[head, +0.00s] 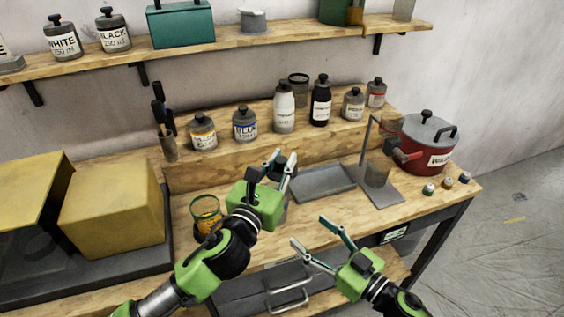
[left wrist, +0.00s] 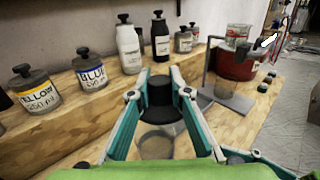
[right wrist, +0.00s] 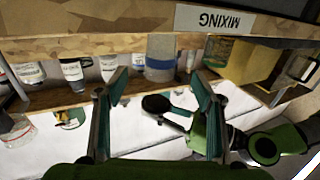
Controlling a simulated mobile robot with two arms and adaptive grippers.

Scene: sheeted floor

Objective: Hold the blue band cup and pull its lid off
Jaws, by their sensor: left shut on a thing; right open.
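The blue band cup (right wrist: 160,62) is a clear grey cup on the table; its blue band shows in the right wrist view. It also shows below my fingers in the left wrist view (left wrist: 155,147), and my left gripper mostly hides it in the head view. My left gripper (head: 281,162) is shut on the dark knobbed lid (left wrist: 160,105).
An orange-filled glass (head: 207,212) stands left of my left gripper. A grey tray (head: 325,181) and a stand (head: 384,194) lie to the right, with a red pot (head: 427,146) behind. Several jars, including a BLUE one (head: 245,124), line the raised shelf. A yellow box (head: 112,204) stands left.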

